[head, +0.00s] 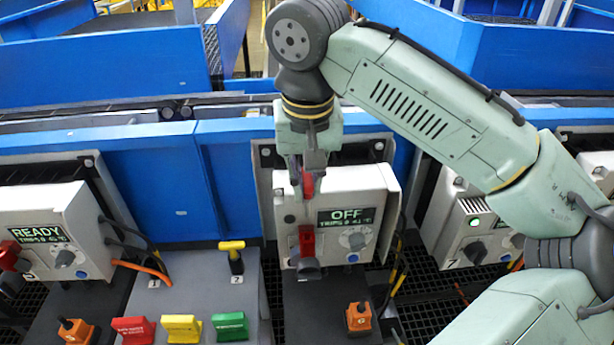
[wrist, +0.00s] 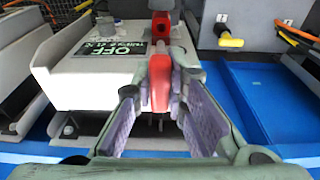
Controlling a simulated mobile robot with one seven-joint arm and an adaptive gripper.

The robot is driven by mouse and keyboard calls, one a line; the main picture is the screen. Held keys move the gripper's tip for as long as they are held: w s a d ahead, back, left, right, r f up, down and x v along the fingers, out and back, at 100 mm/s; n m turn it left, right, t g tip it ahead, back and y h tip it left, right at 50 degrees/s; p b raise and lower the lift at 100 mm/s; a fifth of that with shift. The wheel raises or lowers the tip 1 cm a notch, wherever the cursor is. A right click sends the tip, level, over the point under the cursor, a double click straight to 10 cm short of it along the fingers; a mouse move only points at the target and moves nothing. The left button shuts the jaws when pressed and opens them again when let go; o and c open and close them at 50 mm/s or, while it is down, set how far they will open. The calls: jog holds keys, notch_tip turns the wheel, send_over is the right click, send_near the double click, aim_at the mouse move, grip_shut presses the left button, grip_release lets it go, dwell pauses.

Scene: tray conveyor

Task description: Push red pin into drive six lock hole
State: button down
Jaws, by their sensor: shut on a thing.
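My gripper (head: 308,172) is shut on the red pin (head: 308,184), just above the upper left of the middle drive box (head: 372,190). In the wrist view the red pin (wrist: 158,85) sits between the two fingers. The middle box stands between boxes marked 5 and 7, and its display (head: 346,217) reads OFF. A red switch handle (head: 306,240) is on its front, below the pin, with a grey dial (head: 355,240) to its right. A small round fitting (head: 289,218) is left of the handle.
The left drive box (head: 85,215) reads READY. The right drive box (head: 440,225) has a lit lamp. A yellow T-handle (head: 231,246) and red (head: 133,331), yellow (head: 182,329) and green (head: 230,326) tags stand at lower left. Cables hang beside the boxes.

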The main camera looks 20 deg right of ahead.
aim_at(308, 214)
jog(key=shift+f+b, duration=1.1)
jog(key=shift+f, duration=1)
jog(key=shift+p, duration=0.65)
jog(key=shift+f+b, duration=1.8)
jog(key=shift+f, duration=1)
jog(key=c, duration=1.5)
grip_release()
jog(key=shift+c, duration=0.2)
jog(key=shift+r, duration=0.1)
jog(key=r, duration=0.4)
jog(key=s+r, duration=0.1)
jog(key=r, duration=0.6)
jog(key=shift+s+a+r, duration=0.35)
